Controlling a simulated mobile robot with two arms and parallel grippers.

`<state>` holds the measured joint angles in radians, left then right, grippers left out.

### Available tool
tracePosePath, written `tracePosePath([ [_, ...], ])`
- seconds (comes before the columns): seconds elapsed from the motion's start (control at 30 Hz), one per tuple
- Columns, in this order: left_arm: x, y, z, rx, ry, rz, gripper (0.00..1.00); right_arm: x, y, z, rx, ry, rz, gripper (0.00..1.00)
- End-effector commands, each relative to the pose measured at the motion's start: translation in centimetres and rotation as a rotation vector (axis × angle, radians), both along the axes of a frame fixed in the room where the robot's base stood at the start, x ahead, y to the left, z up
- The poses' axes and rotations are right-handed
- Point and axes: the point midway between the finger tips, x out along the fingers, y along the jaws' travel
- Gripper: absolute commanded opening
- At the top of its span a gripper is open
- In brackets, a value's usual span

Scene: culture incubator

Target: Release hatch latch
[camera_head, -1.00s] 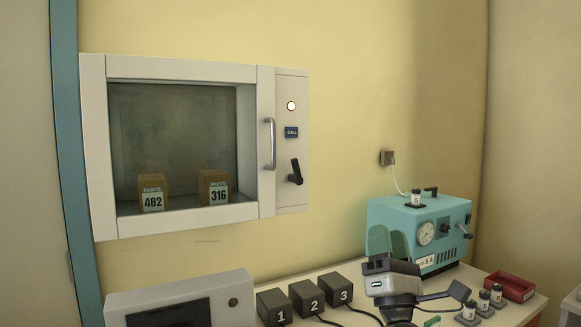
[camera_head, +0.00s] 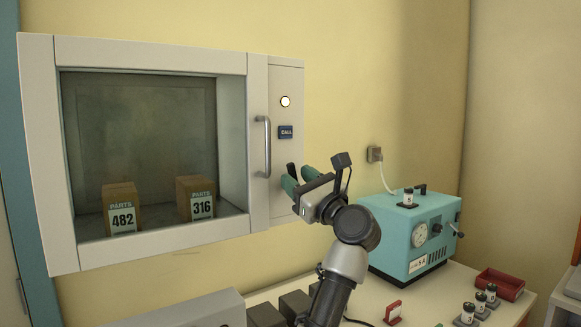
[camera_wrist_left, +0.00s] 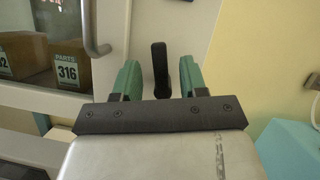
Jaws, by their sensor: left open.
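The hatch (camera_head: 150,58) is a white framed window box on the yellow wall, its glass door shut. Its black latch lever (camera_wrist_left: 160,68) is on the panel right of the door and looks upright in the left wrist view. In the head view only the tip of the latch shows past my gripper. My left gripper (camera_head: 298,180) is open at the panel, and its green fingers stand on either side of the lever in the wrist view, with a gap on each side. I cannot tell how deep the lever sits between them. My right gripper is not in view.
The grey door handle (camera_head: 264,147) is just left of the latch. A lit round lamp (camera_head: 285,101) and a CALL button (camera_head: 286,132) are above it. Below right, a teal machine (camera_head: 405,235), a red tray (camera_head: 500,284) and several vials stand on the bench.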

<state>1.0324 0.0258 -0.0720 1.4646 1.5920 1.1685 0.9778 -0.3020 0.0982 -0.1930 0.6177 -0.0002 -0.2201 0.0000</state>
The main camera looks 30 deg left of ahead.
Motion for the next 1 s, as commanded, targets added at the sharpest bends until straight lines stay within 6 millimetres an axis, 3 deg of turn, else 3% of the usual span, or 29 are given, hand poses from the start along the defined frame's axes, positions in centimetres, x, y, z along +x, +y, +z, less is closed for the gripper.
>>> tracePosePath([
  [0.23, 0.7, 2.3, 1.1, 0.002, 0.0, 0.001, 0.43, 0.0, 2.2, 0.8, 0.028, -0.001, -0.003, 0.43],
  [0.53, 0.8, 2.5, 1.0, 0.001, 0.0, -0.001, 0.43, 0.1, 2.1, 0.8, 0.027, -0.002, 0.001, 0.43],
  [0.57, 0.8, 2.5, 1.1, 0.001, 0.0, -0.001, 0.41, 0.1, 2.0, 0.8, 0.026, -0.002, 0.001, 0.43],
  [0.83, 0.8, 2.5, 1.1, 0.001, 0.0, -0.001, 0.0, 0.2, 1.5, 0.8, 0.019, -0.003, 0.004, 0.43],
  [1.0, 0.8, 2.4, 1.1, 0.007, 0.019, -0.002, 0.0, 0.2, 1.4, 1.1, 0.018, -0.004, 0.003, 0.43],
])
